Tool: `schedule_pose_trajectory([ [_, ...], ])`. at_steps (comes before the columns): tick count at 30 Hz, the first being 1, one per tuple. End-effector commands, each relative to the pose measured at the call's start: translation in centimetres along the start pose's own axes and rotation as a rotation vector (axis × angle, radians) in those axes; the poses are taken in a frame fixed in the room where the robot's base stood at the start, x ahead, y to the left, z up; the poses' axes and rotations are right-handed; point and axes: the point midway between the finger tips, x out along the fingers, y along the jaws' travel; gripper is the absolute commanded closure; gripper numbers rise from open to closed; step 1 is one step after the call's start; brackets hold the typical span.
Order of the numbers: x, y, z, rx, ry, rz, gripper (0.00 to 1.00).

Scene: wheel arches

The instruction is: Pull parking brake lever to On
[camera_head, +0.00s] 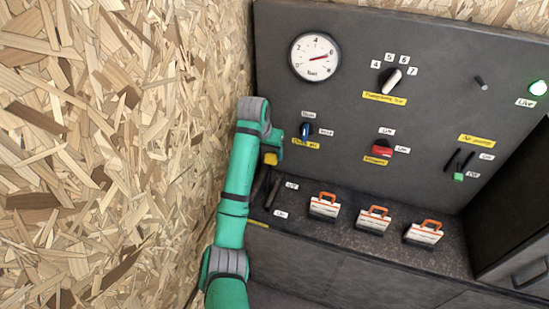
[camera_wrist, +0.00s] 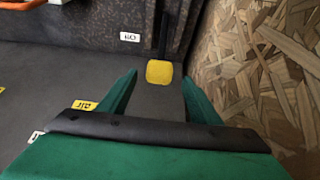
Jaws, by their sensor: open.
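The parking brake lever has a yellow knob (camera_head: 270,158), seen at the left end of the console beside my arm. In the wrist view the yellow knob (camera_wrist: 159,73) lies ahead, between the tips of my fingers, with a dark bar behind it. My gripper (camera_wrist: 160,80) is open, with one green finger on each side of the knob; contact with it cannot be told. In the head view my gripper (camera_head: 274,145) is partly hidden by the arm.
A chipboard wall (camera_head: 110,150) stands close on the left of my arm. The grey panel carries a gauge (camera_head: 314,57), a blue knob (camera_head: 306,130) close to my gripper, and a red switch (camera_head: 382,149). Several orange-handled white switches (camera_head: 324,206) line the shelf to the right.

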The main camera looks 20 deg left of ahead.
Motion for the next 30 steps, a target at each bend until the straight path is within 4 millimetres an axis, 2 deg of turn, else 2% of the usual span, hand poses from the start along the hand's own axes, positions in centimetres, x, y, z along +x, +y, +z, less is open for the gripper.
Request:
schedule_pose_trajectory([
  [5, 2.2, 0.1, 0.1, 0.0, -0.003, 0.001, 0.42],
  [12, 6.5, 0.1, 0.1, 0.001, -0.003, 0.001, 0.42],
  [18, 9.2, 0.1, 0.0, 0.001, -0.002, 0.001, 0.42],
  [24, 10.3, 0.1, 0.0, 0.001, -0.001, 0.0, 0.42],
  [30, 10.5, 0.0, 0.0, 0.0, 0.0, 0.0, 0.42],
])
